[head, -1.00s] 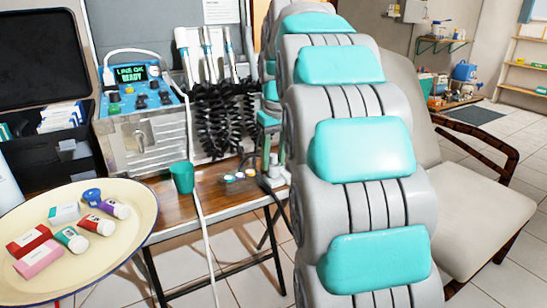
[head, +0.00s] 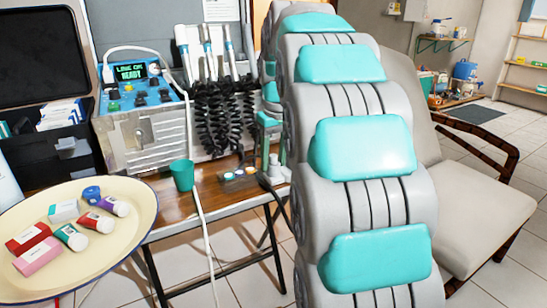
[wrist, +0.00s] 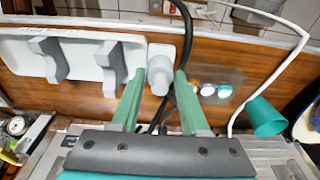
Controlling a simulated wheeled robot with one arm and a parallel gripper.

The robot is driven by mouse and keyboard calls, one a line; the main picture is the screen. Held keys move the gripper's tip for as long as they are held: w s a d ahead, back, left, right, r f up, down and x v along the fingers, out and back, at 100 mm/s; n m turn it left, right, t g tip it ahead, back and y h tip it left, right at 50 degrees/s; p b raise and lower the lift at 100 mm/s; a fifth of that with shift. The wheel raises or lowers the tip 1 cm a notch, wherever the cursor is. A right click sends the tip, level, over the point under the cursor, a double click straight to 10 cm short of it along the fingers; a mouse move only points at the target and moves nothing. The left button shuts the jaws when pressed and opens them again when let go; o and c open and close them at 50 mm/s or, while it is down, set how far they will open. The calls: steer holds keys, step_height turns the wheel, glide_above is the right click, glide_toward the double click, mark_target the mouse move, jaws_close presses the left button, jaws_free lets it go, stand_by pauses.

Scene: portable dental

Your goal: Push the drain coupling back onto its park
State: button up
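A pale grey-white cylindrical fitting (wrist: 160,72), which looks like the drain coupling, stands on the wooden table in the wrist view. It also shows in the head view (head: 274,166), low beside my arm. My gripper (wrist: 160,80) is open, with one green finger on each side of the fitting in the picture. I cannot tell whether either finger touches it. A black hose (wrist: 187,30) runs close by on its right. The park cannot be clearly told apart from the fitting, and whether the coupling is fully seated is not clear.
A white panel with grey hooks (wrist: 20,55) lies left of the fitting. The control unit (head: 145,120) and coiled black cords (head: 213,120) stand behind.

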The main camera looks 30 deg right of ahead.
steer(key=o, duration=0.4)
steer(key=shift+s+r, duration=0.2)
steer(key=shift+r, duration=1.1)
steer(key=shift+s+r, duration=0.2)
steer(key=shift+r, duration=1.1)
steer(key=shift+s+r, duration=0.2)
steer(key=shift+r, duration=1.1)
steer(key=s+a+f+g, duration=0.1)
steer(key=s+a+f, duration=0.4)
steer(key=s+f, duration=0.3)
steer(key=s+a+f+g, duration=0.1)
steer(key=s+a+f, duration=0.4)
steer(key=s+f, duration=0.4)
steer(key=s+a+f+g, duration=0.1)
steer(key=s+a+f, duration=0.4)
steer(key=s, duration=0.9)
steer(key=shift+s+f+g, duration=0.15)
steer(key=shift+s+f, duration=0.05)
steer(key=shift+f, duration=0.7)
steer(key=shift+s+f+g, duration=0.15)
steer(key=shift+s+f, duration=0.05)
steer(key=shift+f, duration=0.65)
